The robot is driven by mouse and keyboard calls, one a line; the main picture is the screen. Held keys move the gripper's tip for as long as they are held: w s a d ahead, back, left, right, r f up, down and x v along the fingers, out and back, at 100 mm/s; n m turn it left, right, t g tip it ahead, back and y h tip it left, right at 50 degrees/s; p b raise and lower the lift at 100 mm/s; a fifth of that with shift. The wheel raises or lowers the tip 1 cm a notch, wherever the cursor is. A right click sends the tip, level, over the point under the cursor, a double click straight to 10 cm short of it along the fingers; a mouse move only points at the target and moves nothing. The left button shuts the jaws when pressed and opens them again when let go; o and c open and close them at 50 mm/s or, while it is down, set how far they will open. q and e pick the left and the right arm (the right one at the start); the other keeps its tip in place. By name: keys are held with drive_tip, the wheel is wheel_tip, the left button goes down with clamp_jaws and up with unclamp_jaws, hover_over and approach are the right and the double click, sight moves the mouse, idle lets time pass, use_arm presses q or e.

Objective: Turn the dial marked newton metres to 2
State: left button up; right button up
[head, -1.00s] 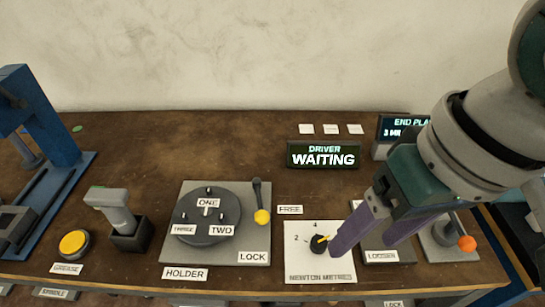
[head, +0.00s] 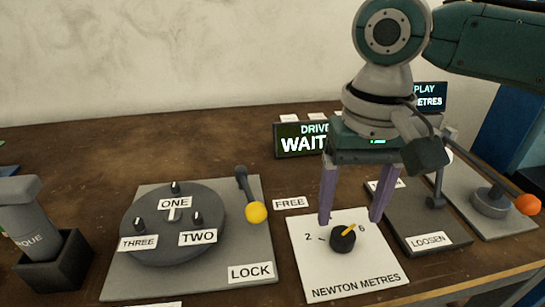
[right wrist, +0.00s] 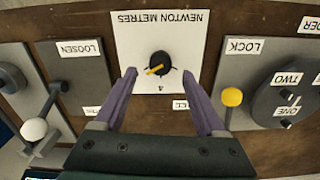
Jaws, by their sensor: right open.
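The newton metres dial (head: 342,239) is a small black knob with a yellow pointer on a white plate (head: 318,277). The pointer is turned to the right, toward the 6; the 2 is printed on the left. My right gripper (head: 350,220) points down with two purple fingers, open and empty, above the far side of the plate. In the right wrist view the dial (right wrist: 160,65) lies between and just beyond the fingertips (right wrist: 159,72), apart from both. There the 4 shows on the gripper's side of the knob. My left gripper is out of view.
Left of the plate stands a grey board with a round holder (head: 173,225) and a yellow-knobbed lock lever (head: 256,212). Right of it is the loosen lever (head: 436,200), then an orange-knobbed lever (head: 527,204). A driver display (head: 300,140) stands behind.

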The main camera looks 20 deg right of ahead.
sight(344, 233)
wheel_tip(344, 233, down, 4)
drive_tip(key=shift+f+b, duration=0.1)
drive_tip(key=shift+b, duration=0.25)
clamp_jaws()
idle(0.5)
